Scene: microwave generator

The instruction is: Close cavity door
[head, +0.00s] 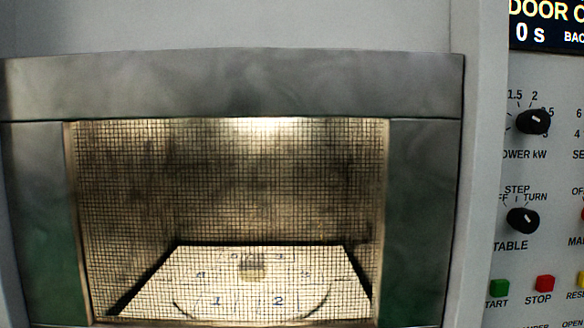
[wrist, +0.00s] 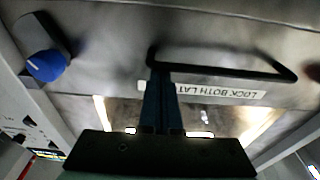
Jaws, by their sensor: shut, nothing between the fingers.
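The cavity door (head: 420,215) fills most of the head view, a grey metal frame around a mesh window. It stands across the front of the lit cavity; I cannot tell whether it is fully seated. In the wrist view the door panel (wrist: 105,55) shows a long black bar handle (wrist: 225,73) and an upside-down label (wrist: 220,91) reading "LOCK BOTH LAT…", partly hidden. My gripper (wrist: 160,72) is shut and empty, its fingertips at the left end of the handle. I cannot tell whether they touch it. My gripper is outside the head view.
A numbered turntable plate (head: 200,290) with a small block (head: 252,267) shows through the mesh. A control panel (head: 550,185) with black knobs and buttons stands at the right; its cut-off display (head: 545,25) starts "DOOR". A blue knob (wrist: 46,66) juts out at the wrist view's left.

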